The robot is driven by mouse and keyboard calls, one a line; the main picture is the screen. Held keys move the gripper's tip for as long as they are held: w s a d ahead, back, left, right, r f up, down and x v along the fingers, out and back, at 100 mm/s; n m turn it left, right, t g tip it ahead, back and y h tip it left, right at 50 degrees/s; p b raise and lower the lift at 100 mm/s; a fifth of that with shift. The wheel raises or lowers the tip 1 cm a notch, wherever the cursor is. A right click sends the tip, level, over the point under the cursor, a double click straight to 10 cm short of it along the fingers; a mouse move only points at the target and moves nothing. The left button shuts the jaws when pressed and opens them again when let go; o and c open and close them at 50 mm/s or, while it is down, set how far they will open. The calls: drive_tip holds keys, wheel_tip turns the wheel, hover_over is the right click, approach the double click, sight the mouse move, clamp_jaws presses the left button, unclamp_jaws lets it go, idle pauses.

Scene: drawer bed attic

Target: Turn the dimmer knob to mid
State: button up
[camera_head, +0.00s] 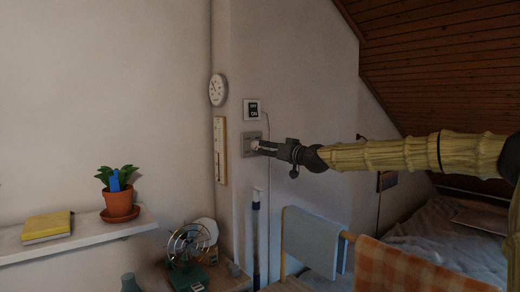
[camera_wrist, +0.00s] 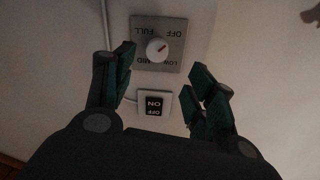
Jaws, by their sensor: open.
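The dimmer plate (camera_wrist: 140,47) is a grey square on the wall with OFF, FULL, LOW and MID labels, appearing upside down in the wrist view. Its round white knob (camera_wrist: 156,50) carries a red mark pointing to the upper right, towards the OFF label. My gripper (camera_wrist: 163,68) is open and empty, its fingers on either side of the knob in the picture and apart from it. In the head view the plate (camera_head: 249,136) is on the wall beside the tip of my gripper (camera_head: 263,148), which hides part of it.
A white OFF/ON switch (camera_wrist: 154,102) sits close to the dimmer; it also shows above it in the head view (camera_head: 252,110). A clock (camera_head: 218,90) and thermometer (camera_head: 220,150) hang to the left. A fan (camera_head: 188,245) and cloth-draped rail (camera_head: 348,238) stand below.

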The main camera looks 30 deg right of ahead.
sight(257, 146)
drive_tip(key=shift+w+p, duration=0.85)
drive_tip(key=shift+w, duration=2.65)
drive_tip(key=shift+w+d+f, duration=0.15)
drive_tip(key=shift+w+d, duration=0.05)
drive_tip(key=shift+w, duration=0.85)
drive_tip(key=shift+w+a, duration=0.15)
drive_tip(key=shift+w, duration=0.1)
